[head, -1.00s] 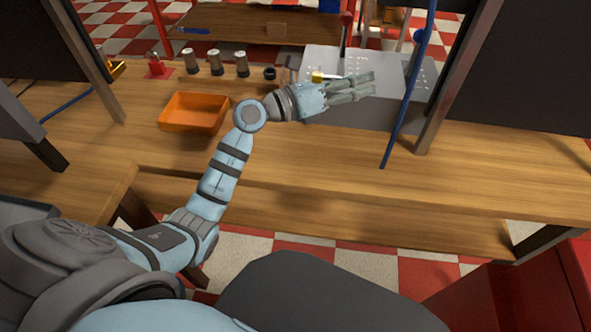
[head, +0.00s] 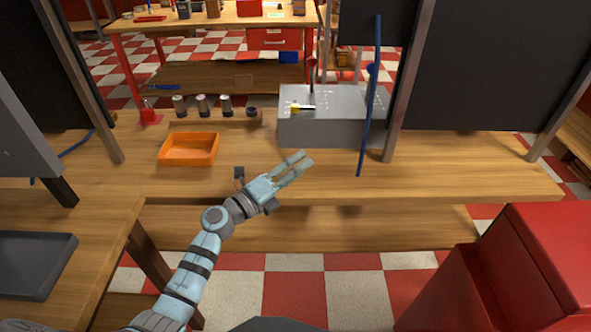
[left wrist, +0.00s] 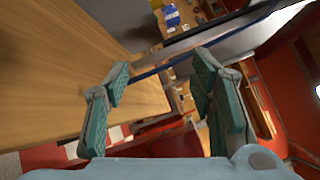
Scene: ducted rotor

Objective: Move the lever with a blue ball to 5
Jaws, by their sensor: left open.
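The grey lever box (head: 330,131) stands on the wooden bench, right of centre in the head view. Its lever with the blue ball (head: 373,69) is at the right end, partly behind a thin blue strip. A red-topped lever (head: 311,63) and a yellow-knobbed lever (head: 296,108) stand further left. The scale marks are too small to read. My left gripper (head: 307,158) is open and empty, in front of the box and apart from the blue-ball lever. Its two spread fingers also show in the left wrist view (left wrist: 161,72). My right gripper is out of view.
An orange tray (head: 189,162) and several dark cylinders (head: 201,106) are to the left. A dark panel (head: 480,75) stands right of the box. The bench's front right is clear.

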